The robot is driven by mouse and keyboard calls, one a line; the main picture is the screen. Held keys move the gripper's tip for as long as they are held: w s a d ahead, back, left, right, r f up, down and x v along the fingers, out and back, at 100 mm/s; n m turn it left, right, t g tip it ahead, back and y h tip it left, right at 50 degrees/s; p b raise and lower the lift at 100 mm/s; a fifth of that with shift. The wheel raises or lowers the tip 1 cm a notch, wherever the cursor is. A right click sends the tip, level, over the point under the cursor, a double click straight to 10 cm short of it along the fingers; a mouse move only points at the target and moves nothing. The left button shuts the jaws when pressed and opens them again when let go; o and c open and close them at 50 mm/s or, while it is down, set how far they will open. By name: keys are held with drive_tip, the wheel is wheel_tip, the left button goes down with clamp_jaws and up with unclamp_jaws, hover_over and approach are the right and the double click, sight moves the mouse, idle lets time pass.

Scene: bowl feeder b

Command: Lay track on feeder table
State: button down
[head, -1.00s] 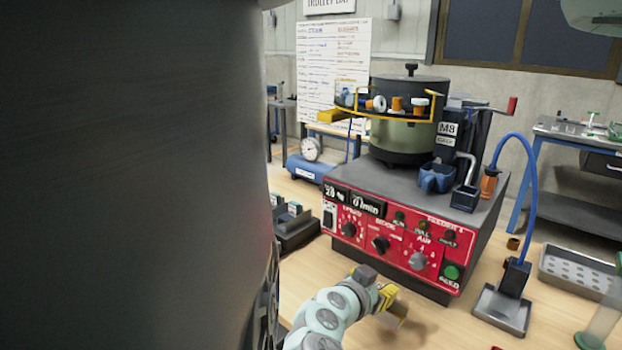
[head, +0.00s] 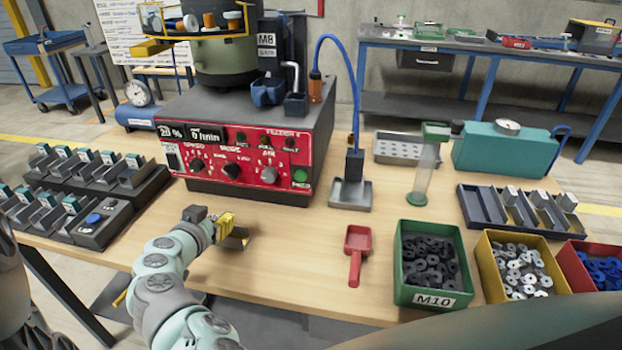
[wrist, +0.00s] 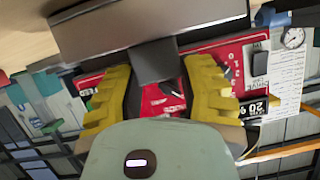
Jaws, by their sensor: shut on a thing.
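My gripper (head: 232,229) has yellow fingers and is over the wooden table in front of the feeder's red control panel (head: 240,155). It is shut on a grey metal piece, likely the track (wrist: 150,35). In the wrist view a dark tab of the piece sits between the yellow fingers (wrist: 158,92), and a broad grey plate spans beyond them. In the head view only a small brownish-grey part of the piece (head: 238,240) shows beside the fingers. The feeder's grey top (head: 205,107) carries the round bowl (head: 224,62) and a black column marked M8 (head: 282,60).
A red scoop (head: 356,252), a green M10 bin (head: 432,228) and a yellow bin (head: 490,262) of washers stand to the right. A blue hose stand (head: 351,190) is beside the feeder. Dark racks of blocks (head: 88,190) stand left. The front middle table is clear.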

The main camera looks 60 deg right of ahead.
drive_tip(key=shift+d, duration=0.1)
drive_tip(key=shift+f, duration=0.1)
drive_tip(key=c, duration=0.6)
unclamp_jaws()
drive_tip(key=shift+s, duration=0.1)
